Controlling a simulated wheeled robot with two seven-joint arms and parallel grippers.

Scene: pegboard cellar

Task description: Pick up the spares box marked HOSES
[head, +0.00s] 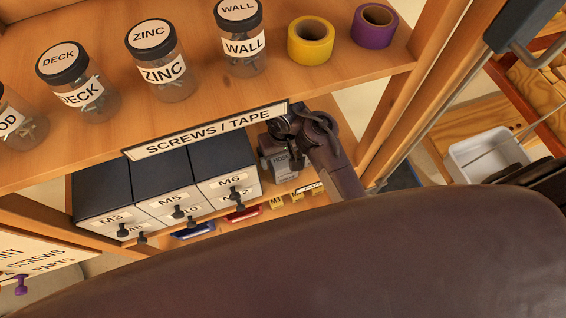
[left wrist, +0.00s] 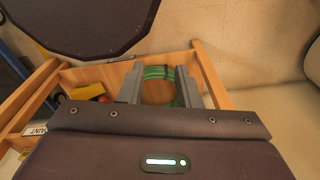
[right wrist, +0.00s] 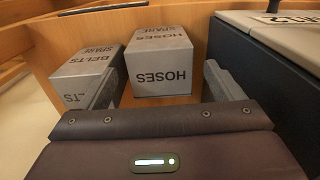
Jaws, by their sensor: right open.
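The grey HOSES spares box (right wrist: 160,62) stands upright on the wooden shelf in the right wrist view. Its labelled front and top face me, and it also shows partly hidden by my right arm in the head view (head: 284,180). My right gripper (right wrist: 164,85) is open, with its fingers apart and the HOSES box ahead between them. It does not appear closed on anything. In the head view my right gripper (head: 290,128) is at the shelf opening. My left gripper (left wrist: 160,85) is open in the left wrist view, its fingers apart before a wooden compartment.
A grey BELTS box (right wrist: 88,75) stands close left of HOSES in the right wrist view; a dark drawer unit (right wrist: 262,62) stands right. Above is a shelf (head: 200,115) with jars and tape rolls. A green coil (left wrist: 158,73) shows near my left fingers.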

